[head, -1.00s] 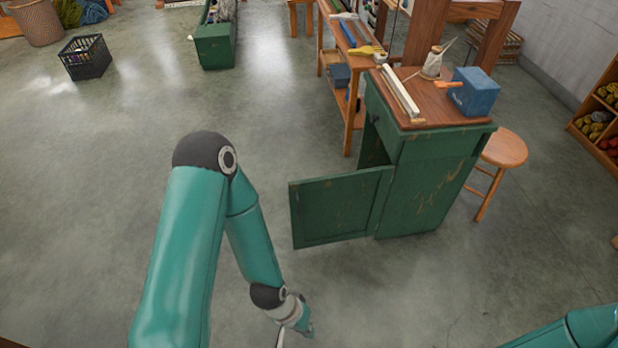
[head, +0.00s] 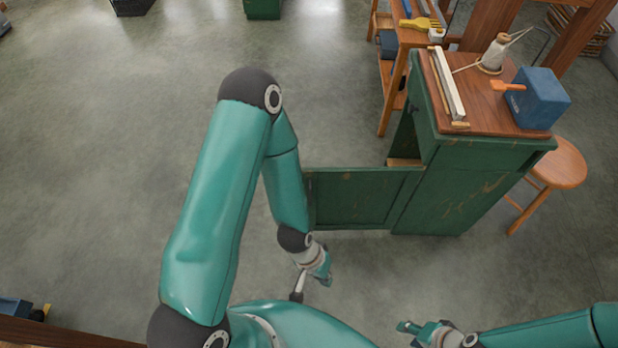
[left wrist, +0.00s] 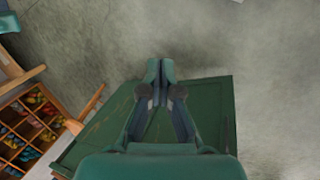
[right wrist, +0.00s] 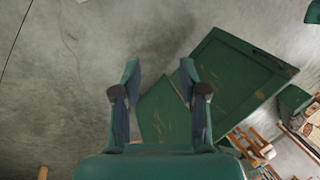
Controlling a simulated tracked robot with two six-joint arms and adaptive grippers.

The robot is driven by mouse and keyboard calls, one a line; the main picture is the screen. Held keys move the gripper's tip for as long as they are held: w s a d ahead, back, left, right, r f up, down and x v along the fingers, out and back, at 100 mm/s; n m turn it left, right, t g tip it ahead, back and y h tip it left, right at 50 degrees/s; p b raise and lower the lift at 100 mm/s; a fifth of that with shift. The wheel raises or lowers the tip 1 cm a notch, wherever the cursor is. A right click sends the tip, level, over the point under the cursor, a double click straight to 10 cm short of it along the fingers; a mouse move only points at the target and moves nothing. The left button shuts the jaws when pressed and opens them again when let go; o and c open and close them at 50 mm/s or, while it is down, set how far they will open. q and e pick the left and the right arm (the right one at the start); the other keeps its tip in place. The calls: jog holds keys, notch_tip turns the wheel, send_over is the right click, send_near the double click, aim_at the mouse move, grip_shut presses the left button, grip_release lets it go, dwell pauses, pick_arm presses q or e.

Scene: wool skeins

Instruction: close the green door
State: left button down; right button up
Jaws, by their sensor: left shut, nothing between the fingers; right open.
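The green door (head: 360,198) stands wide open, sticking out to the left of the green cabinet (head: 450,195) in the head view. My left gripper (head: 325,277) is shut and empty, on the near side of the door and apart from it. In the left wrist view its fingers (left wrist: 160,70) are together before a green panel; I cannot tell whether this is door or cabinet. My right gripper (head: 404,328) is open and empty, lower right of the door. In the right wrist view the framed door (right wrist: 240,70) lies beyond its fingers (right wrist: 160,72), beside the cabinet (right wrist: 165,110).
A wooden stool (head: 556,165) stands right of the cabinet. A blue box (head: 538,97) and a cone of yarn (head: 495,55) are on the cabinet top (head: 480,100). A wooden bench (head: 395,60) stands behind. The floor left of the door is clear.

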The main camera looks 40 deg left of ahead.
jog(key=shift+o, duration=1.4)
jog(key=shift+f, duration=0.2)
jog(key=o, duration=0.5)
notch_tip(320, 180, down, 8)
jog(key=b, duration=0.8)
jog(key=shift+f+b, duration=0.15)
jog(key=shift+b, duration=0.2)
pick_arm(q)
jog(key=m+t+y+b, duration=1.3)
jog(key=t+y+b, duration=0.15)
jog(key=b, duration=0.95)
send_near(308, 172)
jog(key=b+x, duration=0.1)
jog(key=x, duration=0.6)
jog(key=shift+w, duration=0.1)
pick_arm(e)
notch_tip(308, 172, down, 25)
jog(key=shift+f, duration=0.1)
